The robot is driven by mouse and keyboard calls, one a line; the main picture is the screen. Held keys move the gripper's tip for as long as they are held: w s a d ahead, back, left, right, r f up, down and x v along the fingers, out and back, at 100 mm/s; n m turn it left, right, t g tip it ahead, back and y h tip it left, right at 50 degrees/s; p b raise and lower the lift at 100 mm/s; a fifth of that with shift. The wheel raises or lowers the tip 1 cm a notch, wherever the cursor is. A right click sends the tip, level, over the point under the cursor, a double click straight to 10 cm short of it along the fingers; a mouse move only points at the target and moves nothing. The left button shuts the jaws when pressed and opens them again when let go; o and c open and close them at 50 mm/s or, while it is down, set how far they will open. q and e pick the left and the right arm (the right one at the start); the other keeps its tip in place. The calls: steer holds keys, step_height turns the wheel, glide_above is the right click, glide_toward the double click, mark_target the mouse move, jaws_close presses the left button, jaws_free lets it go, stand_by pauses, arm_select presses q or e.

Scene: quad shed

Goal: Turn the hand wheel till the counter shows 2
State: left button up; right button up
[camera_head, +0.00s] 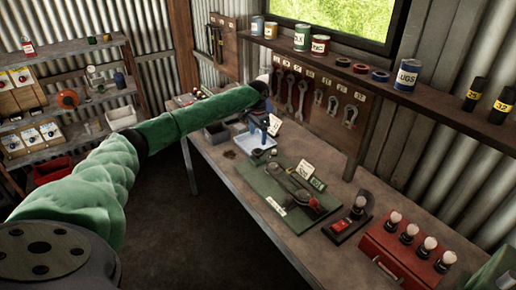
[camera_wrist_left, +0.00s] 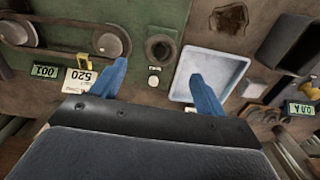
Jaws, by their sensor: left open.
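A green board (camera_head: 262,190) on the bench carries two round wheels joined by a dark belt (camera_head: 295,190); I cannot tell for sure which is the hand wheel. In the left wrist view the wheels are a left one (camera_wrist_left: 18,33) and a right one (camera_wrist_left: 110,42). A small green counter (camera_wrist_left: 45,71) beside them seems to read 001; it also shows in the head view (camera_head: 318,184). My left gripper (camera_head: 266,124) is open and empty, with blue fingers (camera_wrist_left: 157,88) apart, left of the wheels in the head view. My right gripper is out of view.
A white tray (camera_wrist_left: 222,62) lies below the left gripper. Wrenches hang on the wall board (camera_head: 318,118).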

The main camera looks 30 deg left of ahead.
mark_target(258, 151)
arm_select(q)
steer(key=shift+f, duration=0.4)
step_height(258, 151, down, 5)
steer(key=p, duration=0.3)
steer(key=shift+f, duration=0.2)
steer(key=shift+w+f+p, duration=0.1)
steer(key=shift+f+p, duration=0.3)
steer(key=shift+f, duration=0.35)
steer(key=shift+c, duration=1.1)
steer(key=c, duration=0.8)
steer(key=shift+o, duration=0.2)
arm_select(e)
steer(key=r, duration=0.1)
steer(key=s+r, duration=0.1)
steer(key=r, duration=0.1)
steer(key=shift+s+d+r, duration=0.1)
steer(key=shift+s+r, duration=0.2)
arm_select(q)
steer(key=shift+n, duration=0.3)
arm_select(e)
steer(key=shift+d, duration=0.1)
